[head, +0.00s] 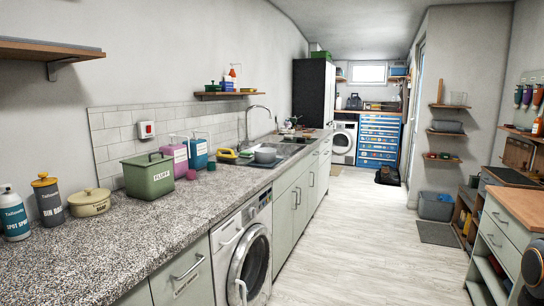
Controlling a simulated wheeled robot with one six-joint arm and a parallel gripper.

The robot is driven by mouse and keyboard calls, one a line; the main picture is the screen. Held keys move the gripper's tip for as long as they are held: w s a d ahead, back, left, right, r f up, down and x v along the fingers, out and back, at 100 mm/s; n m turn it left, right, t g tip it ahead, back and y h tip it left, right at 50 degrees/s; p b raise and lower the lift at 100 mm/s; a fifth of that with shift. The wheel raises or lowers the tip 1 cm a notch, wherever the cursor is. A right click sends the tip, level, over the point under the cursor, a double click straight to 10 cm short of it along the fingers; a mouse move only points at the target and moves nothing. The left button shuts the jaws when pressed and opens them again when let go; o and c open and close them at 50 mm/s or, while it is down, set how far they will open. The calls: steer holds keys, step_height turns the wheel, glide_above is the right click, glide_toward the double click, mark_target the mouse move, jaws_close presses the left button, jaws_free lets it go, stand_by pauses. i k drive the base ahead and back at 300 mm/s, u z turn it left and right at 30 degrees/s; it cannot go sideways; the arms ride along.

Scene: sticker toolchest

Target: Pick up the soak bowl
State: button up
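My gripper is not in view.
The counter (145,240) also holds a green lidded FLUFF tin (148,177), pink and blue pump bottles (197,153), a cream lidded pot (89,203) and bottles at left. A washing machine (248,260) stands below. The middle floor (350,240) is clear; cabinets line the right.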

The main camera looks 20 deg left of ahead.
mark_target(262, 155)
steer(key=z, duration=0.15)
steer(key=i, duration=2.5)
steer(key=u, duration=0.2)
steer(key=i, duration=1.6)
steer(key=u, duration=1.35)
steer(key=i, duration=0.95)
steer(key=u, duration=1)
